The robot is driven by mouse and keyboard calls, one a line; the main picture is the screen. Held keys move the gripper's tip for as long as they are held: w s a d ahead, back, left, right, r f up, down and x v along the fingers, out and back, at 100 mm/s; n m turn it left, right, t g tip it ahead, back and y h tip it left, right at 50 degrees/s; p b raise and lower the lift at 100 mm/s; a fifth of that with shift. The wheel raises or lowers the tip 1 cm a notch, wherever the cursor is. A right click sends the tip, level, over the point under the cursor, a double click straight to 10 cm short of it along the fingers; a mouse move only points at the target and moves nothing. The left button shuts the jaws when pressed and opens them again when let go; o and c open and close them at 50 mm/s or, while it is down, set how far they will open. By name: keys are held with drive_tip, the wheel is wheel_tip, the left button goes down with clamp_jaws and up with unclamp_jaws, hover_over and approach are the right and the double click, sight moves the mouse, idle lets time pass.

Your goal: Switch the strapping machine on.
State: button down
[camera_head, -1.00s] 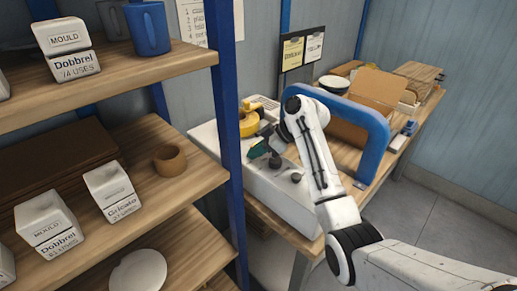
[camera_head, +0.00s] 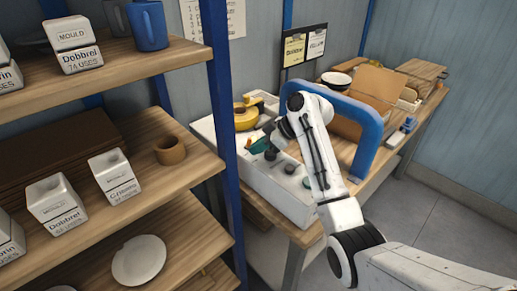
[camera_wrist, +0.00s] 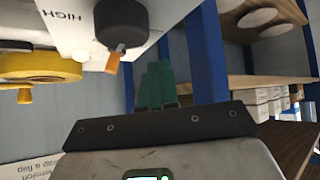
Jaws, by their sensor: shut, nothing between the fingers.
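The strapping machine (camera_head: 285,192) is a white box with a blue arch (camera_head: 370,135), on the wooden bench against the wall. Dark round knobs (camera_head: 290,168) sit in a row on it. In the wrist view a black knob (camera_wrist: 123,20) with an orange pointer (camera_wrist: 114,61) stands on the white panel beside the printed word HIGH. My gripper (camera_head: 258,147) is over the machine's near left part. Its green fingers (camera_wrist: 157,72) are together and empty, below and right of the black knob in the wrist view and apart from it. I cannot make out which control is the power switch.
A blue-framed shelf (camera_head: 222,130) with white moulds, a blue mug (camera_head: 147,25) and a brown cup (camera_head: 169,150) stands close on the left. A yellow round part (camera_head: 246,116) sits behind my gripper. An open cardboard box (camera_head: 378,92) is behind the arch. Floor at right is clear.

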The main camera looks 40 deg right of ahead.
drive_tip(key=shift+s+d, duration=0.1)
drive_tip(key=shift+d, duration=0.25)
drive_tip(key=b+v, duration=0.1)
drive_tip(key=v, duration=0.7)
drive_tip(key=shift+d+f, duration=0.35)
drive_tip(key=shift+f, duration=0.05)
